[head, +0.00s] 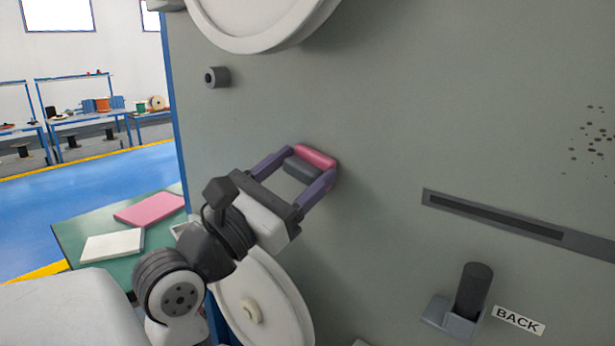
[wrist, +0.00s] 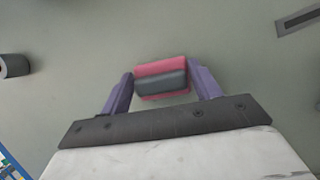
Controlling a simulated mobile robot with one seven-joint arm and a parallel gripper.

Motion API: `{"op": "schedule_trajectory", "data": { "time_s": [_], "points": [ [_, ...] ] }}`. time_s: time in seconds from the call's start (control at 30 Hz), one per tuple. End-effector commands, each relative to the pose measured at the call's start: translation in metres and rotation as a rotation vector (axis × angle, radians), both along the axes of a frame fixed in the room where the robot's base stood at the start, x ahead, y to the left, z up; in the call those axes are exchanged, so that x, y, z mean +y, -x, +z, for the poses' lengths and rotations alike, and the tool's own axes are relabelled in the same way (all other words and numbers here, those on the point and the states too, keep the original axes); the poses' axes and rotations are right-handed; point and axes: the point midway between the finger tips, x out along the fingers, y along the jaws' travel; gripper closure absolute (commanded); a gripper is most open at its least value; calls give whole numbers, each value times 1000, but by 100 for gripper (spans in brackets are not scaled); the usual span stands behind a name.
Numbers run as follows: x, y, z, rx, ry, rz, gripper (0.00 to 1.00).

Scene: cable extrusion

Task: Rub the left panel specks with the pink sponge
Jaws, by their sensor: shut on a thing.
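My gripper (head: 312,172) is shut on the pink sponge (head: 316,156), which has a dark grey band on the side toward me. The sponge is held up at the grey panel (head: 400,110); I cannot tell whether it touches. In the wrist view the sponge (wrist: 162,68) sits between the two purple fingers of my gripper (wrist: 161,84). Dark specks (head: 592,146) show on the panel at the far right of the head view, well apart from the sponge. No specks show near the sponge, and my gripper hides part of the panel.
A dark knob (head: 217,77) sticks out at upper left. A slotted bar (head: 500,217) and a lever (head: 474,288) by a BACK label (head: 518,320) are at right. Round white discs stand above and below. A green table (head: 75,232) holds a pink cloth-like item (head: 150,208) and a white one (head: 112,245).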

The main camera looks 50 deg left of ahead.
Motion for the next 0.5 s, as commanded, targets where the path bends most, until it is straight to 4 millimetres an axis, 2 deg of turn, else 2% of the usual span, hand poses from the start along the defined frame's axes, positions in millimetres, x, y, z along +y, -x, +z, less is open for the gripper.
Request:
{"op": "schedule_trajectory", "data": {
  "time_s": [0.5],
  "points": [
    [33,5,0,1,0,1,56]
  ]
}}
